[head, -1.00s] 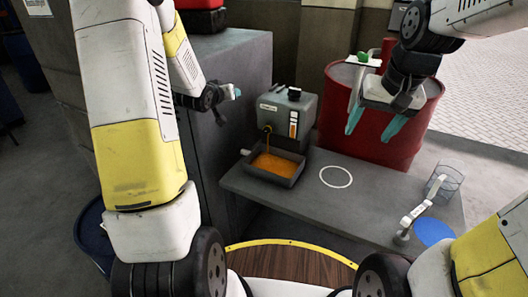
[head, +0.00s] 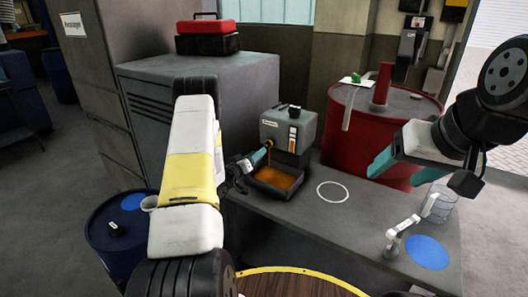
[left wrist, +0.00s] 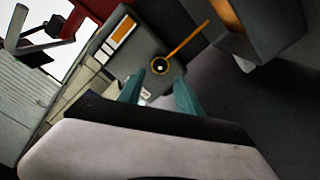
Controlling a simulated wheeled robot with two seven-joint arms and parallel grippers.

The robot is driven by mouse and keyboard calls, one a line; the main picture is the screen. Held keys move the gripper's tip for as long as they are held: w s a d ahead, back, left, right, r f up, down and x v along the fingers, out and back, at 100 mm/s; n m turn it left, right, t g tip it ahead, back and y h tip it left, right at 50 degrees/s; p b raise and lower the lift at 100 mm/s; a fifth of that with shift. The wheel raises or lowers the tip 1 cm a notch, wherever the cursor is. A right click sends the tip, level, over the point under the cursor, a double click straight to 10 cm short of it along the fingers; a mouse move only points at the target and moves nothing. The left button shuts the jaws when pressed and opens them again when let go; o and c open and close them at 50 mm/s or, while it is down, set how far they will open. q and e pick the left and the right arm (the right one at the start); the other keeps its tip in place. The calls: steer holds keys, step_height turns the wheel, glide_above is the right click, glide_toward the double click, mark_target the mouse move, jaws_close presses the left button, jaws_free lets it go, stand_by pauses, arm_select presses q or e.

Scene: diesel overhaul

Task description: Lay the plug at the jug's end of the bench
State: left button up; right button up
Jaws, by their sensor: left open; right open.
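No plug can be told for certain. In the left wrist view a dark round outlet with a yellow ring and a pale centre (left wrist: 160,66) has an orange stream; whether a plug is in it I cannot tell. It is on the grey machine (head: 289,126), and the stream falls into a dark tray (head: 277,184) holding orange liquid. My left gripper (head: 258,158) is open right by the outlet; its fingertips (left wrist: 158,88) point at it. The clear jug (head: 436,204) stands at the right end of the grey bench (head: 345,228). My right gripper (head: 384,160) is open, above the bench before the red drum.
A white-handled tool (head: 402,229) and a blue disc (head: 427,252) are near the jug. A white ring (head: 332,192) marks clear bench. The red drum (head: 350,115) stands behind, a blue drum (head: 108,252) at left, a grey cabinet (head: 150,105) behind my left arm.

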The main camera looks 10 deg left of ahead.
mark_target(267, 145)
arm_select(q)
steer(key=shift+x, duration=3.2)
steer(key=shift+c, duration=0.4)
jaws_close()
